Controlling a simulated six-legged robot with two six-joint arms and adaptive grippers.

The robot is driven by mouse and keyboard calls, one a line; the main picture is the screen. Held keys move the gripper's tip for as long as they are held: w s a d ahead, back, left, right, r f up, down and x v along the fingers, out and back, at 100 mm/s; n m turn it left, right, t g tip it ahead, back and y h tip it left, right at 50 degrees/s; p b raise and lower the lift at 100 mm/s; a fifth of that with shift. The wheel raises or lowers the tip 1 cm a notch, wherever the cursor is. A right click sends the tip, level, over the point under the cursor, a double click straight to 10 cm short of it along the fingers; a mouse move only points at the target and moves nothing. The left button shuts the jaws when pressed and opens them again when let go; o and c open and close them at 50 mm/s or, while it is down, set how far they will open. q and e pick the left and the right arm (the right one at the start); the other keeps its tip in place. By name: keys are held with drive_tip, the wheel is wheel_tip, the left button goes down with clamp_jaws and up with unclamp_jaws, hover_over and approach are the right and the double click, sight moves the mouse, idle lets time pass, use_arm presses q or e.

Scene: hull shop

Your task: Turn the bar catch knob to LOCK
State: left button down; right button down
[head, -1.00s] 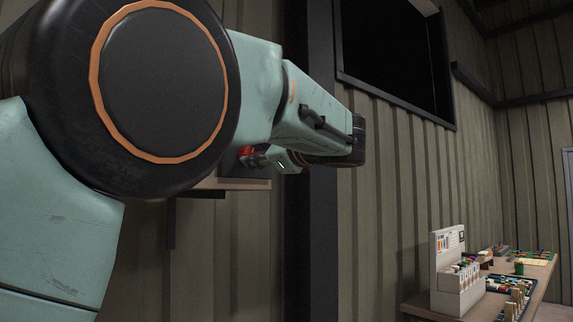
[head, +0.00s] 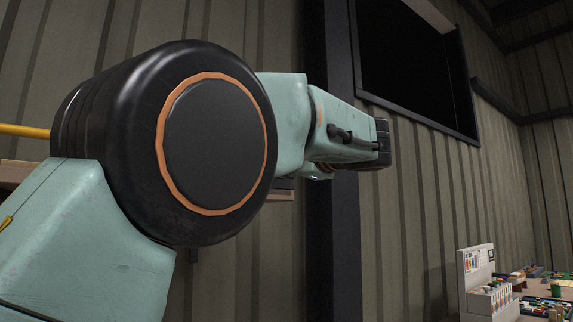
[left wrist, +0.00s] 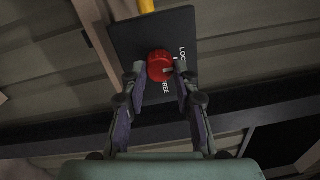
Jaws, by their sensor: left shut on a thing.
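The red knob (left wrist: 158,62) sits on a dark plate (left wrist: 122,38) lettered LOCK and FREE in the left wrist view. My left gripper (left wrist: 160,74) is shut on the knob, with a finger at each side. A small pale mark on the knob faces the lettering, between the two words; I cannot tell which it is nearer. A yellow bar (left wrist: 148,6) shows at the plate's upper edge, and also at the far left in the head view (head: 25,131). In the head view my own left arm hides the knob and the gripper. My right gripper is not in view.
A dark upright post (head: 332,240) stands on the ribbed wall behind my left arm. A dark framed opening (head: 415,60) is at upper right. A bench at lower right carries a pale rack (head: 475,268) and several small items.

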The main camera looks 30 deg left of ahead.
use_arm(q)
drive_tip(key=shift+r, duration=0.15)
drive_tip(key=c, duration=1.5)
unclamp_jaws()
drive_tip(key=o, duration=0.5)
drive_tip(key=shift+w+a+f, duration=0.15)
drive_tip(key=shift+w+f, duration=0.05)
drive_tip(key=shift+s, duration=0.15)
drive_tip(key=v, duration=0.7)
drive_tip(key=shift+d, duration=0.2)
drive_tip(key=shift+s+d, duration=0.1)
drive_tip(key=shift+d, duration=0.1)
